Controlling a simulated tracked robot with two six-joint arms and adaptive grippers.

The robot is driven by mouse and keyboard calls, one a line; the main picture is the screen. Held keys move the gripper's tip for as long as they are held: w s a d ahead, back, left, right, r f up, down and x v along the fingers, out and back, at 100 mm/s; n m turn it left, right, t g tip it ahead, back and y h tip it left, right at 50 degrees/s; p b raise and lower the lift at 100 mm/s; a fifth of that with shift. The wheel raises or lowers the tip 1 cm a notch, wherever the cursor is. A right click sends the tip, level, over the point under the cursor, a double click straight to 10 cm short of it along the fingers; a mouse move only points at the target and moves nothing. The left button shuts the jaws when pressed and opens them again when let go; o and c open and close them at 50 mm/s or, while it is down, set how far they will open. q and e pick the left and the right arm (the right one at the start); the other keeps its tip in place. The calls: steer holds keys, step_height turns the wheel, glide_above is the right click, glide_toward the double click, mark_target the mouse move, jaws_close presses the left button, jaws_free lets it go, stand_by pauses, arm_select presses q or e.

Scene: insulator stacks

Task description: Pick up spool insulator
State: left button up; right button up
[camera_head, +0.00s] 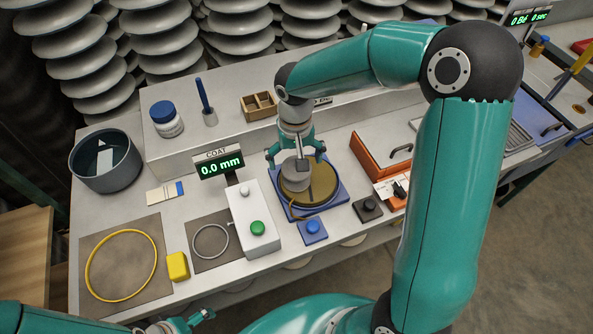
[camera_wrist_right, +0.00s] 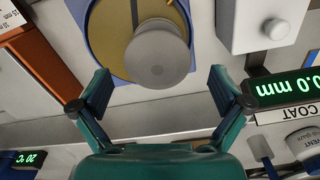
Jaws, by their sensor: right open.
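A grey spool insulator (camera_head: 295,180) stands on a gold round plate (camera_head: 322,187) set on a blue base (camera_head: 335,208). In the right wrist view the spool (camera_wrist_right: 157,55) shows its round end, with the gold plate (camera_wrist_right: 110,30) behind it. My right gripper (camera_head: 297,158) is open above the spool. In the wrist view its fingers (camera_wrist_right: 161,86) are spread wide, with the spool centred beyond their tips and no visible contact. The arm and fingers hide part of the spool in the head view. My left gripper (camera_head: 198,317) only partly shows at the bottom edge.
Left of the spool stands a white box with a green button (camera_head: 257,228) and a COAT display (camera_head: 220,165) reading 0.0 mm. An orange-sided tray (camera_head: 375,160) is close on the right. A blue button (camera_head: 312,228) sits in front. A raised shelf (camera_head: 230,135) runs behind.

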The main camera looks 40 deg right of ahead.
steer(key=shift+w+d+f, duration=0.1)
steer(key=shift+d+f, duration=0.1)
steer(key=shift+f, duration=1.55)
steer(key=c, duration=1.7)
steer(key=shift+o, duration=0.2)
steer(key=shift+r, duration=0.2)
